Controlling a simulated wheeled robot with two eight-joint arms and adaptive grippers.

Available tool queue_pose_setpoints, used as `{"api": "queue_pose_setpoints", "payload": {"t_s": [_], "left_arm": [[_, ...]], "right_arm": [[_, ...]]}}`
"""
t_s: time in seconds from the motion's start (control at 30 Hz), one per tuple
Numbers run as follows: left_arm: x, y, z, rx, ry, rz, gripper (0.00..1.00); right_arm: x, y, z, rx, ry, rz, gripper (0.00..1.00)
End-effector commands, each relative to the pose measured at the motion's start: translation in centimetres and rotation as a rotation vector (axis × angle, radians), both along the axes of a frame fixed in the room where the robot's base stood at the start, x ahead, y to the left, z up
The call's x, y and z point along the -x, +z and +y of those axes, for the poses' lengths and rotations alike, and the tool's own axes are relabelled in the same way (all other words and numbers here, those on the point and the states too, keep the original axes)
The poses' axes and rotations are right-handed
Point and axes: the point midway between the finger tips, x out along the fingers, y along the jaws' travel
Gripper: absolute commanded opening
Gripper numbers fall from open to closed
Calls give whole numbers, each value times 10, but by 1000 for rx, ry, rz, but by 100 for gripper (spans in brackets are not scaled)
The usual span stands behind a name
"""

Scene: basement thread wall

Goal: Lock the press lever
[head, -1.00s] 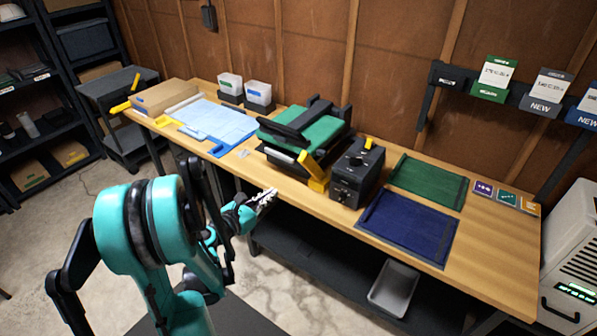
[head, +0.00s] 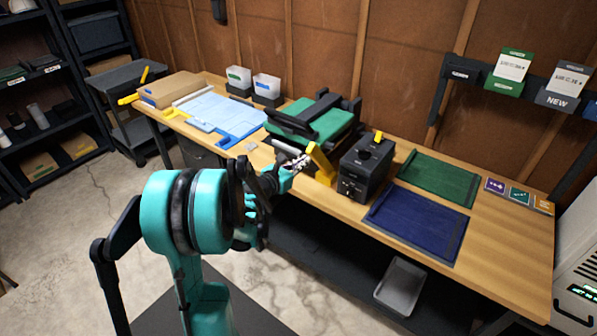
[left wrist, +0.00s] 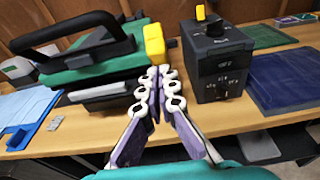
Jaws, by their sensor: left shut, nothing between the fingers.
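The press (head: 325,118) stands on the wooden bench, with a green pad, black frame and black handle. Its yellow lever (head: 320,160) sticks up at the press's front right corner; in the left wrist view the yellow lever end (left wrist: 154,44) is just beyond my fingertips. My left gripper (head: 303,160) is shut and empty, beside the lever at the bench's front edge. In the left wrist view its fingers (left wrist: 158,85) point at the lever; I cannot tell whether they touch it. My right gripper is not in view.
Green (head: 440,178) and blue (head: 415,224) mats lie farther right. Light blue cloth (head: 215,112) and white bins (head: 266,86) are on the left.

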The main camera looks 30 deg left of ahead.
Motion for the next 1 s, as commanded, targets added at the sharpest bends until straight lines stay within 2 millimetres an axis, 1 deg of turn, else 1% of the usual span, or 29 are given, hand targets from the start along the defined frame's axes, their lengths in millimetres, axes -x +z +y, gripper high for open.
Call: {"api": "queue_pose_setpoints", "payload": {"t_s": [0.37, 0.53, 0.67, 0.77, 0.9, 1.0], "left_arm": [[-2, 2, 0, 0, 0, 1, 0], [-5, 8, -1, -3, -1, 22, 0], [-15, 20, -2, -6, -1, 72, 0], [-26, 31, -3, -11, -2, 131, 0], [-47, 47, -5, -21, -3, 235, 0], [-64, 55, -6, -27, -3, 314, 0]], "right_arm": [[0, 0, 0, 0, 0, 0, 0], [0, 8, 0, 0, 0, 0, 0], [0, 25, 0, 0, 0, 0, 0], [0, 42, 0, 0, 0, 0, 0], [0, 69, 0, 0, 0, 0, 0], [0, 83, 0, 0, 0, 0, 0]]}}
